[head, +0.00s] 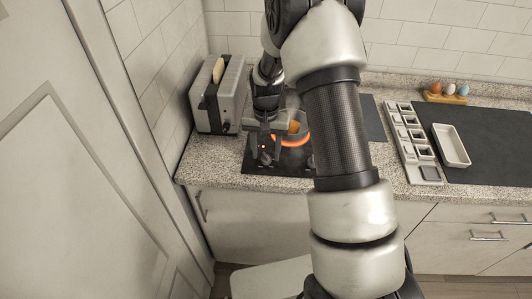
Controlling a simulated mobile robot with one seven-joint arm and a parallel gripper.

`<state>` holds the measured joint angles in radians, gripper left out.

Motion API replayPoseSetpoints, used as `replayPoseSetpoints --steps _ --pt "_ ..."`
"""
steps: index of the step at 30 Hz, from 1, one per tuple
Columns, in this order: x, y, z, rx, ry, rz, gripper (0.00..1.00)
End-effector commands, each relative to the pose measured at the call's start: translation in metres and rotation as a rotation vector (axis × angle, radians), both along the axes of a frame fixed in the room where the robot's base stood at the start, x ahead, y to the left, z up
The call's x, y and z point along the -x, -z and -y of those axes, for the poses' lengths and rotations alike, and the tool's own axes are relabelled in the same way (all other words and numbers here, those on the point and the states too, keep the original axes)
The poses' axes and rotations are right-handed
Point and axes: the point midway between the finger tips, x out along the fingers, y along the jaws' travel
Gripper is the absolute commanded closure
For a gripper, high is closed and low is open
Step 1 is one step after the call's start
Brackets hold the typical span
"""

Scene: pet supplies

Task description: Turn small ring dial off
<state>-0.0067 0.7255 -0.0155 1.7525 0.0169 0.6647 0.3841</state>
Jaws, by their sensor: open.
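A black cooktop (285,183) lies on the speckled counter, right of the toaster. A ring on it (293,141) glows orange, partly behind my gripper and arm. My gripper (265,160) points down over the left front part of the cooktop, left of the glowing ring. Its two fingers are apart and nothing shows clearly between them. I cannot make out the small ring dial; my gripper and arm cover much of the cooktop. A small orange-brown thing (294,127) shows beside the gripper, above the ring; I cannot tell what it is.
A grey toaster (219,95) with bread (218,70) stands close on the left. A tall pale door panel (60,160) bounds the left side. Right of my arm are a compartment tray (418,150), a white dish (451,146) and an egg holder (446,98) with eggs.

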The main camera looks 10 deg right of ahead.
Motion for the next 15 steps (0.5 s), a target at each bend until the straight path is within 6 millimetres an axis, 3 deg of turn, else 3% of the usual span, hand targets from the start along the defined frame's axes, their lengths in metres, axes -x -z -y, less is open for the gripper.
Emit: replayPoseSetpoints --steps 5,13,15 --pt "0.0 0.0109 0.0 0.0 0.0 0.0 0.55" --pt "-0.0002 0.0118 0.0 0.0 0.0 0.001 0.55" --pt "-0.0002 0.0117 0.0 0.0 0.0 0.001 0.66"
